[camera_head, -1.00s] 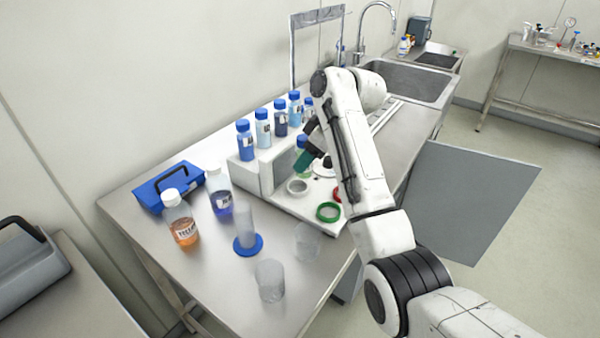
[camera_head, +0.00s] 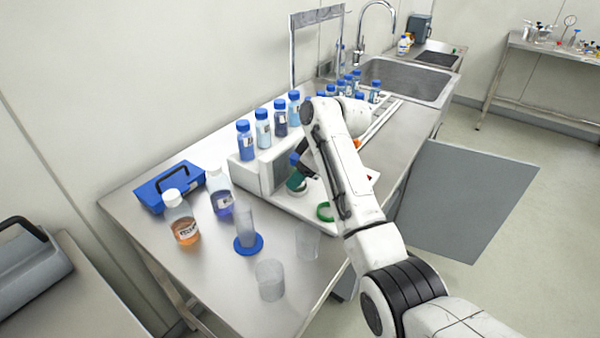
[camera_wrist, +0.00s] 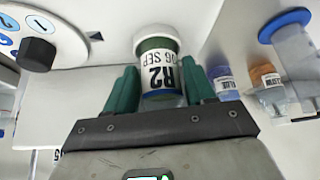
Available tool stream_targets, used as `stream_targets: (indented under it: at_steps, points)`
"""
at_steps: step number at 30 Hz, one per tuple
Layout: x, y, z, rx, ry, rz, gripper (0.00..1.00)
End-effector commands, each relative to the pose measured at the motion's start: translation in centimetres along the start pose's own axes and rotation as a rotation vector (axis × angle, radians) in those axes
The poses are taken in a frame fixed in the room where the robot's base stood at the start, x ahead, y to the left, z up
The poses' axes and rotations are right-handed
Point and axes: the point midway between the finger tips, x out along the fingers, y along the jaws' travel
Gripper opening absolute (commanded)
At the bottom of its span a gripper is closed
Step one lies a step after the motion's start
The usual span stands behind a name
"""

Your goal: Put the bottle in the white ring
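The bottle (camera_wrist: 160,72), with a white label reading R2 06 SEP, stands between the green fingers of my gripper (camera_wrist: 160,88), which touch it on both sides. In the head view its blue cap (camera_head: 294,158) shows beside my gripper (camera_head: 297,180), and its body is mostly hidden by the fingers. The white ring (camera_wrist: 155,36) surrounds or meets the bottle's far end in the wrist view; how deep the bottle sits in it I cannot tell. In the head view the white ring (camera_head: 296,191) shows only as a sliver under the fingers.
A green ring (camera_head: 324,212) lies right of the white ring. Several blue-capped bottles (camera_head: 263,128) stand on the rack behind. A cylinder with a blue base (camera_head: 247,243), beakers (camera_head: 270,280) and an orange-filled bottle (camera_head: 181,222) stand at the front left.

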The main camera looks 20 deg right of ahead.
Motion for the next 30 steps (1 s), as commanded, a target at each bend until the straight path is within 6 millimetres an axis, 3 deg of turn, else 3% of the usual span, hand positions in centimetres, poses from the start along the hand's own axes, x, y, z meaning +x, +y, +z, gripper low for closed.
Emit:
stream_targets:
  at_steps: [6,17,30]
  points:
    - [0.0,0.0,0.0,0.0,0.0,0.0,0.73]
    - [-1.0,0.1,-0.2,0.0,0.001,0.001,0.73]
    - [-9.4,0.1,-0.2,-0.001,0.003,0.003,0.73]
